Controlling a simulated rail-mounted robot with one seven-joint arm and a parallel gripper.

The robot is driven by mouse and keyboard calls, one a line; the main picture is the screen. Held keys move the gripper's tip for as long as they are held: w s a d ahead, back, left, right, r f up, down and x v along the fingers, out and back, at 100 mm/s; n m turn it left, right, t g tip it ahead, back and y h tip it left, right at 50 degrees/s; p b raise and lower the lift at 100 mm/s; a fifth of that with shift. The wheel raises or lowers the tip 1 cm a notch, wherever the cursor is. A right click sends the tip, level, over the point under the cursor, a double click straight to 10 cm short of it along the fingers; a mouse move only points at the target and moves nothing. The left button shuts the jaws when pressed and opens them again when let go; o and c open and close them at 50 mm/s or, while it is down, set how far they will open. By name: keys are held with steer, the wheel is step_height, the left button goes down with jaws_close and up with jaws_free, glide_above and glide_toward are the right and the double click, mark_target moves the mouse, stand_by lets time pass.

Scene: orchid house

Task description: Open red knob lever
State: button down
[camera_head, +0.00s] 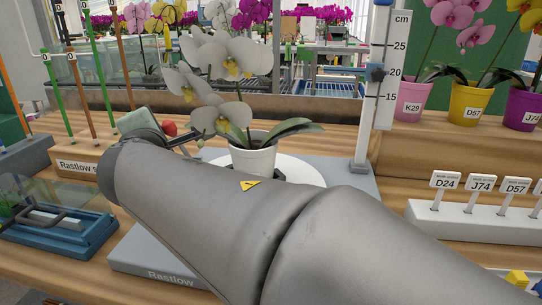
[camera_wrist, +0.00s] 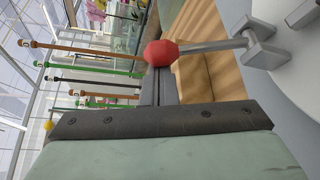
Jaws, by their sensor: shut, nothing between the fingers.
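The red knob (camera_head: 170,128) sits at the end of a thin grey lever (camera_head: 188,138), left of the white orchid's pot. In the wrist view the red knob (camera_wrist: 161,52) is close up, and its grey lever (camera_wrist: 210,47) runs right to a small grey block (camera_wrist: 262,50). My gripper (camera_wrist: 161,82) is shut and empty, with its fingers pointing at the knob. The knob overlaps the fingertips, and I cannot tell whether they touch. In the head view my arm hides most of the fingers.
A white pot (camera_head: 252,160) with a white orchid stands on a round white plate (camera_head: 303,169). A scale post (camera_head: 381,80) stands to its right. A wooden rack (camera_head: 78,165) holding coloured stakes is at the left, near a blue tray (camera_head: 62,238). Labels (camera_head: 513,186) stand at the right.

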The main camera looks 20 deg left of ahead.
mark_target(175, 128)
steer(key=b, duration=0.1)
steer(key=d+b, duration=0.1)
steer(key=d+r+m+b, duration=0.1)
steer(key=shift+w+d, duration=0.15)
steer(key=shift+w, duration=0.1)
steer(key=shift+w+d+r+b, duration=0.1)
steer(key=shift+d+r+b, duration=0.2)
steer(key=shift+d, duration=0.55)
steer(key=f+b+v, duration=0.1)
steer(key=b+v, duration=0.2)
steer(key=v, duration=0.7)
steer(key=shift+f, duration=0.5)
